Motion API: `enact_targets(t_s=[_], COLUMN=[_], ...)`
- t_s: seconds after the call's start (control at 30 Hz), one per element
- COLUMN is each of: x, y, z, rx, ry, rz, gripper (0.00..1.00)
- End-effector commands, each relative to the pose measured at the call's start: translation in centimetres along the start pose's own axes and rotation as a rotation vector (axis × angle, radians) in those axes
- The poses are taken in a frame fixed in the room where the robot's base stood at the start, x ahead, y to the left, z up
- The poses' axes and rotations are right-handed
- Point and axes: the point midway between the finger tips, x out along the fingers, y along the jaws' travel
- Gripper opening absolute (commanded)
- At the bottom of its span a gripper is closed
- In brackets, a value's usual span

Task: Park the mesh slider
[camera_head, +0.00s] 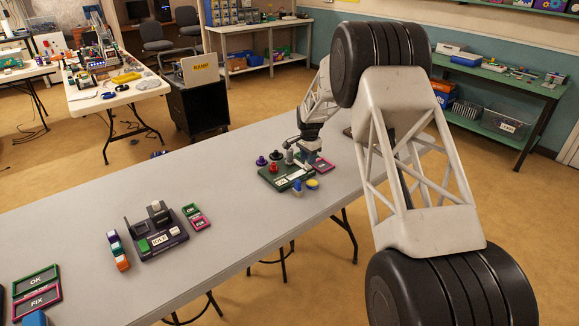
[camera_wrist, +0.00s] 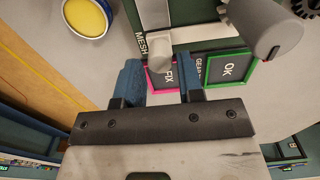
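A green board (camera_head: 270,178) with several knobs stands toward the far right of the table. In the wrist view the board (camera_wrist: 195,12) carries a "MESH" label (camera_wrist: 141,43) beside a pale strip with a light grey handle (camera_wrist: 158,40), seemingly the mesh slider. My gripper (camera_wrist: 161,80) is open, with its two blue fingers spread apart. The handle lies ahead of the gap between the fingertips; I cannot tell whether it touches either finger. In the head view my gripper (camera_head: 308,152) is small, over the board's back right side, and its fingers are hard to make out.
Green-framed OK (camera_wrist: 228,70) and pink-framed FIX (camera_wrist: 165,80) signs lie by the board's edge. A grey cylinder (camera_wrist: 262,25) rises at right. A yellow-topped disc (camera_wrist: 87,16) sits left.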

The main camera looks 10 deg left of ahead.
Motion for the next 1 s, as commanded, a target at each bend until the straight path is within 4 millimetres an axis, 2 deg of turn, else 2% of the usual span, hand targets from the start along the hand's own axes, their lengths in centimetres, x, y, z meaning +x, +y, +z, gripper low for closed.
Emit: enact_targets(t_s=[0.6,1.0], x=[-3.5,-3.9], y=[0.0,0.0], z=[0.0,0.0], rx=[0.0,0.0], ry=[0.001,0.0], rz=[-0.001,0.0], gripper=[0.35,0.35])
